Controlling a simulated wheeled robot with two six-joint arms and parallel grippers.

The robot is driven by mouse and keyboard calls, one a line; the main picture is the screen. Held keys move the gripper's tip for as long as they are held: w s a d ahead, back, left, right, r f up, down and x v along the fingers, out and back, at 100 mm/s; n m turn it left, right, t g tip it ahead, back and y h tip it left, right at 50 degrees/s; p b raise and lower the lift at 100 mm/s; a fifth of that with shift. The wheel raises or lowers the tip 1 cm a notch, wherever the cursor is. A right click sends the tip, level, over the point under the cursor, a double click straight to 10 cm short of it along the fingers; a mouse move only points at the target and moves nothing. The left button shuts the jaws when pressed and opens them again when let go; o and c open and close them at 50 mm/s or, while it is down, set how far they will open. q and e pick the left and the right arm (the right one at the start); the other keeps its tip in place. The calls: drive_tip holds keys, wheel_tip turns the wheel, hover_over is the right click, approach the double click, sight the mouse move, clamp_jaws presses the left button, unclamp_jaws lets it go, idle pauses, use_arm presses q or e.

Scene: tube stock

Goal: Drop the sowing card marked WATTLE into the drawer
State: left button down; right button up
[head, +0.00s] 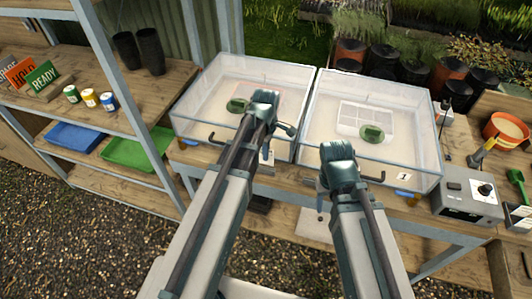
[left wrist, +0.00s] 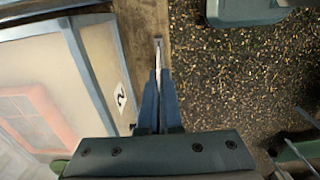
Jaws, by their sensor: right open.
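My left gripper (head: 262,98) is in front of the left clear bin in the head view. In the left wrist view its fingers (left wrist: 158,78) are close together on a thin pale strip (left wrist: 158,56), which looks like a card seen edge-on. No marking on it is readable, so I cannot tell whether it says WATTLE. My right gripper (head: 338,155) is open and appears empty, in front of the right clear bin. I cannot clearly make out the drawer; my arms hide part of the bench front.
The left clear bin (head: 195,100) and the right clear bin (head: 428,120) stand on the wooden bench. A grey control box (head: 466,208) is at the right. A shelf at the left holds READY (head: 43,76) and HOLD signs, tins, a blue tray (head: 73,137) and a green tray (head: 135,150).

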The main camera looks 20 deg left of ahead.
use_arm(q)
wheel_tip(320, 180, up, 5)
drive_tip(key=p, duration=0.3)
drive_tip(key=shift+f, duration=0.1)
use_arm(e)
wheel_tip(320, 180, up, 5)
drive_tip(key=shift+f, duration=0.15)
